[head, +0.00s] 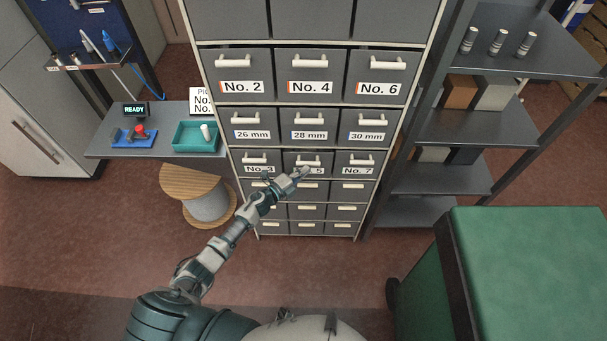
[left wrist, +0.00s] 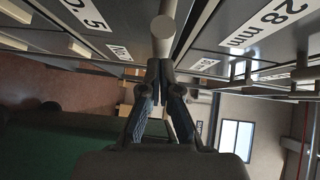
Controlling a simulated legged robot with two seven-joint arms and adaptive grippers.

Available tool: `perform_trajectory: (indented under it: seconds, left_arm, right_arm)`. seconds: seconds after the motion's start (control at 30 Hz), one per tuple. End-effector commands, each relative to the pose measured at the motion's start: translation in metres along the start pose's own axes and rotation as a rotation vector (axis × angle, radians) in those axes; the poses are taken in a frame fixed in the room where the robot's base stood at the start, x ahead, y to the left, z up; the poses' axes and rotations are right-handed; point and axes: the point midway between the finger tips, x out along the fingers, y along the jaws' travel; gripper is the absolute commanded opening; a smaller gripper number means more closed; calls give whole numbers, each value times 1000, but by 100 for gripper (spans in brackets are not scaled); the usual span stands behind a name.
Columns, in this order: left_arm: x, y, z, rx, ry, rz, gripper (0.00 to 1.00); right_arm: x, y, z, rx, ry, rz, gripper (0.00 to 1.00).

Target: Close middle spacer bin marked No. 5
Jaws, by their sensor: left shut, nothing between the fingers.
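The middle bin No. 5 (head: 320,169) is a grey drawer front with a pale handle and a white label, in the row between No. 3 and No. 7. My left gripper (head: 302,174) is at this bin's front and hides part of its label. In the left wrist view the label (left wrist: 85,13) shows at the top left. A pale handle (left wrist: 163,28) is right at the shut, empty fingertips (left wrist: 158,68); I cannot tell whether they touch it. How far the bin stands out is unclear. My right gripper is not in view.
Bins No. 3 (head: 256,161) and No. 7 (head: 357,160) flank it, with the 28 mm bin (head: 309,125) above. A shelf rack (head: 455,128) stands right, a green-topped bench (head: 535,260) at front right, and a wooden spool (head: 205,200) at left. Open floor lies before the cabinet.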

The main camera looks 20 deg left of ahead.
Motion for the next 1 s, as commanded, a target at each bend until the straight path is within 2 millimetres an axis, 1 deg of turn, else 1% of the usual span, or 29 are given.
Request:
perform_trajectory:
  seconds: [0.1,0.43,1.0]
  left_arm:
    - [4,-4,4,-2,-1,-1,0]
    - [11,-9,10,-1,0,-3,0]
    - [14,-15,13,1,-4,-10,0]
  right_arm:
    - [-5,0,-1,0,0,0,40]
    - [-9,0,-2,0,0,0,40]
    - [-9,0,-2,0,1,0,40]
